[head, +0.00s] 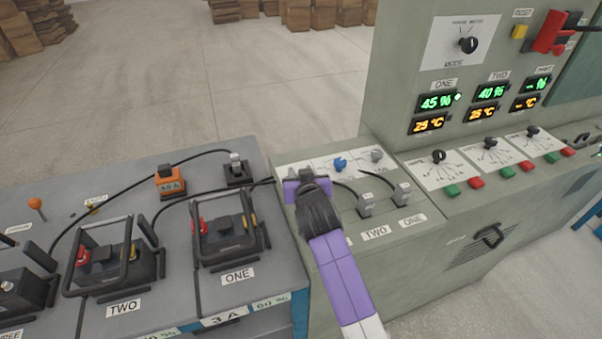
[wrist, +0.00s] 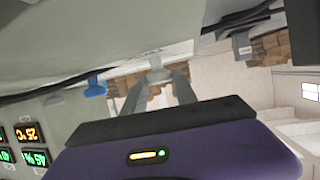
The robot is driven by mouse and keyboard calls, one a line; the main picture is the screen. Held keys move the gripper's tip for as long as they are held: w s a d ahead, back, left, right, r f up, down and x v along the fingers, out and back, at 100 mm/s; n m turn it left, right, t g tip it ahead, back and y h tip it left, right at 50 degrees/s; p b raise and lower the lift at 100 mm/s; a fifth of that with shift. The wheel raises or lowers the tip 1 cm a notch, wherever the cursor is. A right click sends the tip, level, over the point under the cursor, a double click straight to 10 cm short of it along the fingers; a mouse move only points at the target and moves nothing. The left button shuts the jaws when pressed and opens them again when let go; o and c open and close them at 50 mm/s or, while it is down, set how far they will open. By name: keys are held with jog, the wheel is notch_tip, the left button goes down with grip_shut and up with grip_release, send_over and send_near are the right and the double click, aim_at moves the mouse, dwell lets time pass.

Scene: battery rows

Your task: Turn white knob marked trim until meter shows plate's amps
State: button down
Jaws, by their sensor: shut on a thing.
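My gripper (head: 306,186) is over the left end of the grey-green cabinet's sloping panel and hides its own fingertips in the head view. In the wrist view, my gripper's two fingers (wrist: 157,80) are shut on a pale knob (wrist: 156,66), the white knob. Its marking cannot be read. An orange meter (head: 170,181) stands on the grey bench with a small display; its digits are too small to read surely. A plate reading "3 A" (head: 224,317) is on the bench's front edge, below battery ONE (head: 228,240).
A blue knob (head: 340,164) and a grey knob (head: 376,156) are right of my gripper. Two grey plugs (head: 364,203) stand on the cabinet. Black cables cross the bench. Battery TWO (head: 110,262) stands left of battery ONE. Lit displays (head: 437,102) are on the upright panel.

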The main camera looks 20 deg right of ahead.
jog(key=c, duration=1)
grip_release()
jog(key=shift+o, duration=0.2)
jog(key=shift+s, duration=0.1)
jog(key=v, duration=0.7)
jog(key=shift+s+r, duration=0.15)
jog(key=shift+s, duration=0.05)
jog(key=shift+s+a, duration=0.1)
